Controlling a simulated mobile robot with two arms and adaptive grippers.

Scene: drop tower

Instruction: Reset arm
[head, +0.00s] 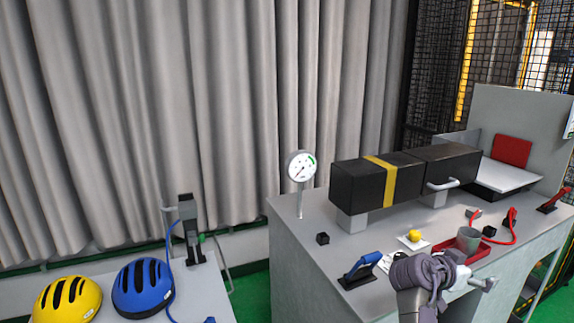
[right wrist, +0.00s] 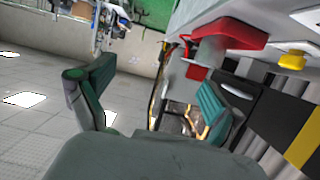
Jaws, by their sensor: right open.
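My right gripper (head: 448,272) is at the front right of the grey workbench (head: 312,228) in the head view, in front of the red tray (head: 478,252). My arm hides part of the bench's front edge. In the right wrist view its two green-padded fingers (right wrist: 152,105) stand wide apart with nothing between them. The red tray also shows in the right wrist view (right wrist: 235,33), beyond the fingers. A grey-green cup (head: 467,239) stands on it. My left gripper is in neither view.
On the bench are a black box with a yellow band (head: 377,182), a dial gauge (head: 301,166), a yellow piece on a white plate (head: 415,236) and a blue-and-black device (head: 359,269). A yellow helmet (head: 67,301) and a blue helmet (head: 141,287) lie on a left table.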

